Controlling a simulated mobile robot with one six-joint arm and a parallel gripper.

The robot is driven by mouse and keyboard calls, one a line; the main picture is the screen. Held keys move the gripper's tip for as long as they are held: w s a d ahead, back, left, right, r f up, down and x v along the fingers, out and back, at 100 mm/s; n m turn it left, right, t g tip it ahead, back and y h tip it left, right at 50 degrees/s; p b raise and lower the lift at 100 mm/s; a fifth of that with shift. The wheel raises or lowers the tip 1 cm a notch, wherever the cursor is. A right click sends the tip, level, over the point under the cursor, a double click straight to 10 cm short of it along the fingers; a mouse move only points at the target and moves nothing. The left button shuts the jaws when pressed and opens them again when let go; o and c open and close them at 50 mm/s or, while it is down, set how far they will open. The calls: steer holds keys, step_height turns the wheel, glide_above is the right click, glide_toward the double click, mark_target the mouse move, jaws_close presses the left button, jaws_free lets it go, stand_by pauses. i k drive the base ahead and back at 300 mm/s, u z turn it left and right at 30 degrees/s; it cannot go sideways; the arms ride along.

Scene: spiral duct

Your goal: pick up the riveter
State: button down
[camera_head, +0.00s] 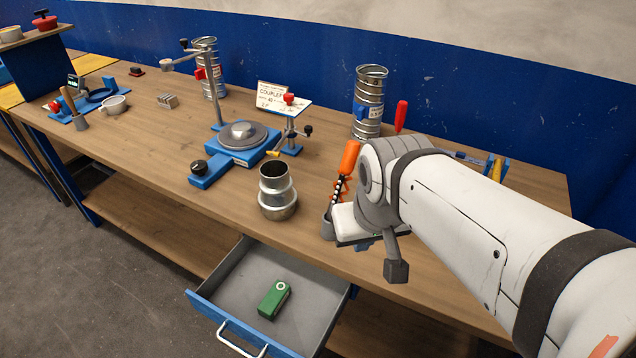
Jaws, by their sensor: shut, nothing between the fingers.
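My gripper (396,268) hangs over the front edge of the workbench, right of the open drawer. It is shut and empty, and the wrist hides part of its fingers. A grey-blue tool (462,155) lies near a blue holder (497,166) at the back right, partly hidden by my arm.
A metal duct coupler (277,190) stands at the front edge. A blue turntable fixture (237,148) is mid-bench. Spiral ducts (369,100) (209,70) stand at the back. The open drawer (232,290) holds a green box (274,300).

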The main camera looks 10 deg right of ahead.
mark_target(352, 150)
steer(key=u, duration=1.3)
steer(key=k, duration=0.4)
steer(key=z, duration=1.1)
